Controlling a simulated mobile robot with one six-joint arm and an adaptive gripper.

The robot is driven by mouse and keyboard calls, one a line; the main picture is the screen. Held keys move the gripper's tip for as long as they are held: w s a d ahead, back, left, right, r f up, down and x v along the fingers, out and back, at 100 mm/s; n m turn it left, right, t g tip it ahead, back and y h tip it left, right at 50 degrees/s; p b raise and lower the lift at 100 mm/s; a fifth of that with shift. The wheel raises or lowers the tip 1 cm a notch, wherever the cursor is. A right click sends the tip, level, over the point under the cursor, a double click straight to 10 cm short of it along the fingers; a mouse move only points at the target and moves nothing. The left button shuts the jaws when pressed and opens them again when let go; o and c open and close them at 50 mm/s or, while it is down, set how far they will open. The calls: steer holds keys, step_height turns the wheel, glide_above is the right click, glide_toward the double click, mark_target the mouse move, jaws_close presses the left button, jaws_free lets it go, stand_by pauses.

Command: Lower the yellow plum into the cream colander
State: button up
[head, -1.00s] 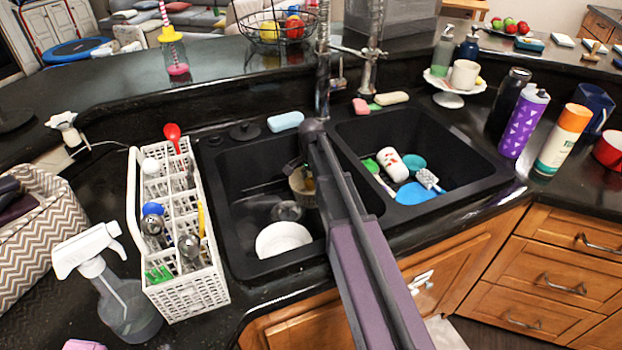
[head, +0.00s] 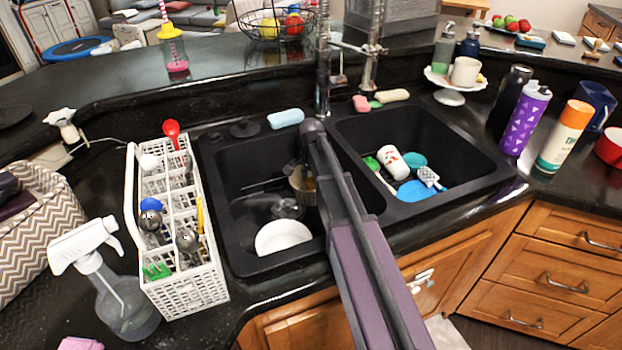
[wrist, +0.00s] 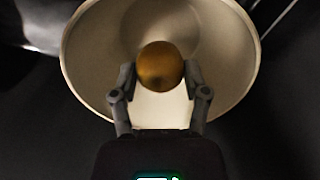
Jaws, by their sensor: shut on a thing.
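The yellow plum (wrist: 160,66), golden brown in the dim light, is between the two fingertips of my gripper (wrist: 160,80) in the wrist view. The gripper is shut on it. The cream colander (wrist: 88,62) lies behind the plum in that view, its round opening surrounding the fruit in the picture. I cannot tell how far the plum is above its floor.
The right basin (head: 450,155) holds a cup and several blue items. A white cutlery basket (head: 190,290) stands left of the sink.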

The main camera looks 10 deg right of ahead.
mark_target(311, 179)
steer(key=shift+f+b, duration=0.3)
steer(key=shift+f, duration=0.05)
stand_by(0.3)
steer(key=o, duration=1.2)
steer(key=shift+r, duration=0.15)
step_height(311, 179, up, 23)
steer(key=p, duration=2.3)
